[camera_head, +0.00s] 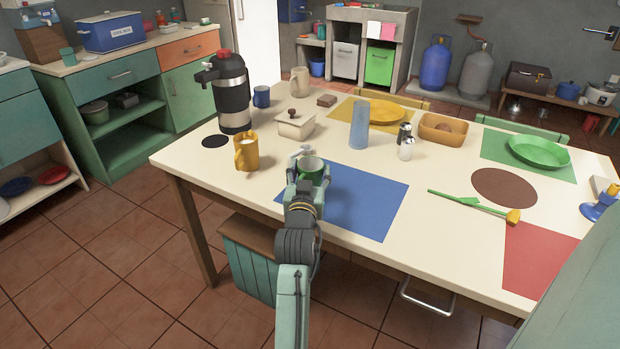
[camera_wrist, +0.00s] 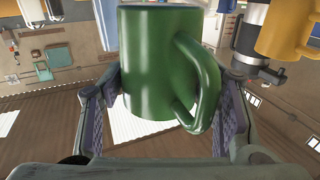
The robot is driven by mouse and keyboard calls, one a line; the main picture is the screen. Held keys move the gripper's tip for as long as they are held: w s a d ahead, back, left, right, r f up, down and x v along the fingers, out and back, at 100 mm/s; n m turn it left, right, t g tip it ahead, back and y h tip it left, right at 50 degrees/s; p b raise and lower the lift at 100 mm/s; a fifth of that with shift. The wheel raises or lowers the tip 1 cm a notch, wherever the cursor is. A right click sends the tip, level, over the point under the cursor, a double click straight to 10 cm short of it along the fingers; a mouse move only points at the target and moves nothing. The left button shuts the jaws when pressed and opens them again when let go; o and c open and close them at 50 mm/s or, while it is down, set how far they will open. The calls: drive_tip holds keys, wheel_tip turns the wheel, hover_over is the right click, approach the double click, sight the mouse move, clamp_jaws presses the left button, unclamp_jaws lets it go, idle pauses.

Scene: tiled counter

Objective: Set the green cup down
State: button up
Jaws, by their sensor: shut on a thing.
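The green cup (camera_head: 313,166) is near the table's front edge, at the left part of the blue mat. It looks about upright. In the wrist view, the green cup (camera_wrist: 158,62) fills the middle, with its handle on the right. My gripper (camera_head: 304,172) is shut on the cup. In the wrist view, the fingers of my gripper (camera_wrist: 165,108) are on both sides of the cup's body. The cup's base is hidden by my gripper in the head view, so I cannot tell whether it touches the surface.
A yellow mug (camera_head: 247,154) stands left of the cup, and a lidded box (camera_head: 295,126) stands behind it. A blue glass (camera_head: 359,125) stands behind the blue mat (camera_head: 365,205). The mat's middle and right are clear. A black flask (camera_head: 231,95) stands farther left.

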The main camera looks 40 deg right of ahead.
drive_tip(key=shift+f, duration=1.25)
drive_tip(key=shift+f, duration=0.1)
drive_tip(key=shift+f, duration=0.15)
drive_tip(key=o, duration=1.2)
drive_tip(key=shift+r+p, duration=0.3)
drive_tip(key=shift+r, duration=0.05)
drive_tip(key=b+v, duration=0.2)
drive_tip(key=v, duration=1)
drive_tip(key=shift+s+b, duration=0.1)
drive_tip(key=shift+b, duration=0.3)
